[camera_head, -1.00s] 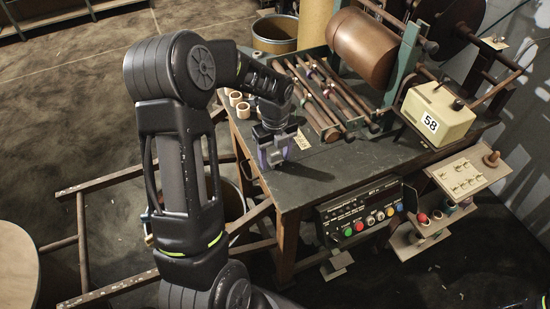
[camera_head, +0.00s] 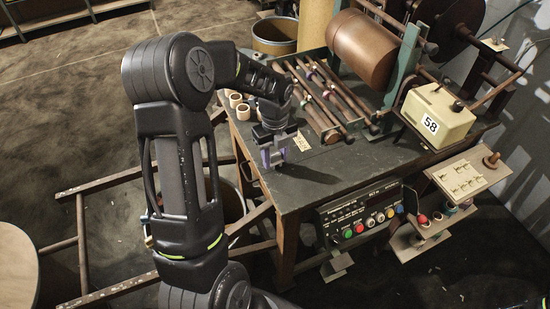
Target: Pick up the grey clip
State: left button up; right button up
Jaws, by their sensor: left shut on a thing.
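My left gripper (camera_head: 273,157) is over the near left part of the dark workbench top (camera_head: 325,172), fingers pointing down. Its fingers are shut on a small grey piece, the grey clip (camera_head: 277,152). The clip is mostly hidden between the fingers and looks very small here. The fingertips are close to the bench top; I cannot tell whether the clip clears it. My right gripper is not in view.
Several pale rings (camera_head: 238,104) stand left of my left gripper. A rack of rods (camera_head: 318,97) lies behind it, with a small label (camera_head: 302,141) nearer. A cream box marked 58 (camera_head: 436,114) stands at right. The bench's front middle is clear.

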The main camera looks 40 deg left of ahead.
aim_at(275, 154)
pick_arm(q)
notch_tip(275, 154, up, 10)
jog(key=shift+f+b, duration=0.15)
jog(key=shift+b, duration=0.4)
dwell(0.3)
